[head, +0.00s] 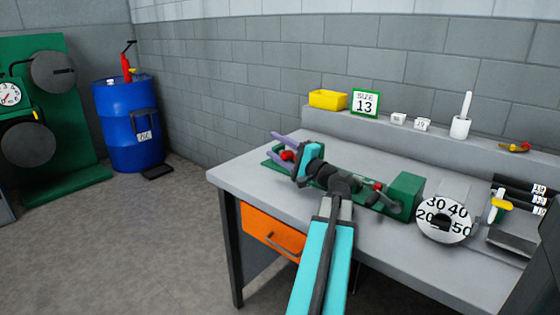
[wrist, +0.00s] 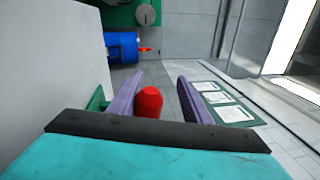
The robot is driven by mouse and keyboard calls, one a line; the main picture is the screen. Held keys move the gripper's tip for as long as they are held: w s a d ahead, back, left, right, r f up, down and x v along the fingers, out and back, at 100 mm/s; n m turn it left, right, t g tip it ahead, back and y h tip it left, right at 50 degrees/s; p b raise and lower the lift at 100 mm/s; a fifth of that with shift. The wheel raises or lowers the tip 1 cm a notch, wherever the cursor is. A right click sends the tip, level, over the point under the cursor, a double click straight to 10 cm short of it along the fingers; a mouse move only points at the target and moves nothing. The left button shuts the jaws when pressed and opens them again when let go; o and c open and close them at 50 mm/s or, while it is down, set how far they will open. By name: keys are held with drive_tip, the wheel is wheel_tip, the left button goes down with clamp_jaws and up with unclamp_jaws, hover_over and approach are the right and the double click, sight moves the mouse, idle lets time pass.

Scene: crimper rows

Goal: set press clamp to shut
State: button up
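The press is a green bench unit with a green block (head: 405,196) at its right end, standing on the workbench. A red knob (head: 288,155), seemingly the clamp handle's end, shows at the press's left end beside my gripper (head: 276,147). In the wrist view the red knob (wrist: 148,103) stands between the two purple fingers of my gripper (wrist: 160,82). It lies close to the left finger, with a clear gap to the right one. The fingers are apart. My arm hides the middle of the press and most of the clamp.
The grey workbench (head: 240,172) has an orange drawer (head: 268,232). A numbered dial (head: 444,222) and a rack of labelled black items (head: 515,195) are to the right. A back ledge holds a yellow bin (head: 327,99) and a size 13 sign (head: 365,103). A blue drum (head: 122,115) stands left.

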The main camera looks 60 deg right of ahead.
drive_tip(key=s+a, duration=0.1)
drive_tip(key=a, duration=0.1)
drive_tip(key=s+a+r+b, duration=0.1)
drive_tip(key=s+a, duration=0.1)
drive_tip(key=shift+s+a+r, duration=0.15)
drive_tip(key=shift+a, duration=0.2)
drive_tip(key=s+a+b, duration=0.1)
drive_tip(key=b, duration=0.5)
drive_tip(key=shift+s+a+r, duration=0.1)
drive_tip(key=shift+a, duration=0.25)
drive_tip(key=s+a+r+b, duration=0.1)
drive_tip(key=s+a+b, duration=0.3)
drive_tip(key=b, duration=0.8)
drive_tip(key=shift+s+a, duration=0.4)
drive_tip(key=shift+a, duration=0.95)
